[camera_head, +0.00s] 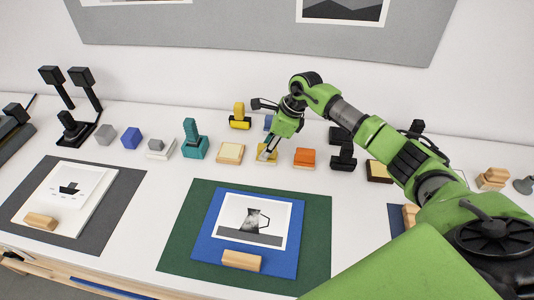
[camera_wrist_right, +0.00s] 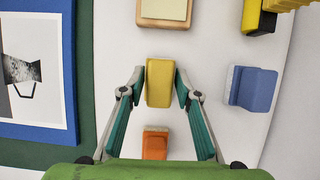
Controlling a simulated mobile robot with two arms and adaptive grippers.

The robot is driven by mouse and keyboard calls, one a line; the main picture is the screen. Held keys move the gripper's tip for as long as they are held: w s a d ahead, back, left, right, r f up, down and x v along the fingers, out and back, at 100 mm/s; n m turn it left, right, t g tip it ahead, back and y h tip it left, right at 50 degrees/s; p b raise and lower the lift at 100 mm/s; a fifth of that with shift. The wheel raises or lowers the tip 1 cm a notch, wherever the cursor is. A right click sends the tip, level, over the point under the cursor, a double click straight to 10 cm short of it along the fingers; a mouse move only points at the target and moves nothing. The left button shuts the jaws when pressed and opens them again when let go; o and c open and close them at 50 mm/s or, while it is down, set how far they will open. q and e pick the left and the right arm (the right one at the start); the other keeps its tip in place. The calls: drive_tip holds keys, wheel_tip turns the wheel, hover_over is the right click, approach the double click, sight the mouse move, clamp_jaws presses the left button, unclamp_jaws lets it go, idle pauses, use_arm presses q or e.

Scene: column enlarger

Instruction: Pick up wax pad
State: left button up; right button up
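A yellow block, which I take for the wax pad, sits on the white table between a beige pad and an orange block. In the head view my right gripper (camera_head: 268,151) is over this yellow wax pad (camera_head: 262,162) and partly hides it. In the right wrist view the wax pad (camera_wrist_right: 160,83) lies between the two spread fingertips of my right gripper (camera_wrist_right: 160,86). The gripper is open, one finger on each side, with narrow gaps showing. I cannot tell how far down the fingertips reach. My left gripper is not in view.
The beige pad (camera_head: 230,153) and orange block (camera_head: 304,157) are close on either side. A blue block (camera_wrist_right: 252,89) and a yellow-black tool (camera_head: 240,117) stand behind. Black tools (camera_head: 343,153) stand to the right. A green mat (camera_head: 313,235) with a picture lies in front.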

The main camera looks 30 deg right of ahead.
sight(264, 146)
clamp_jaws()
drive_tip(key=shift+r, duration=0.1)
drive_tip(key=shift+w+r+b, duration=0.1)
drive_tip(key=shift+r+b, duration=0.6)
drive_tip(key=shift+b, duration=0.05)
drive_tip(key=shift+r+b, duration=0.65)
drive_tip(key=shift+r, duration=0.05)
drive_tip(key=s+a+r+b, duration=0.1)
drive_tip(key=s+r+b, duration=0.4)
drive_tip(key=s+r, duration=0.5)
drive_tip(key=s, duration=0.4)
drive_tip(key=shift+a, duration=0.35)
drive_tip(key=shift+r, duration=0.1)
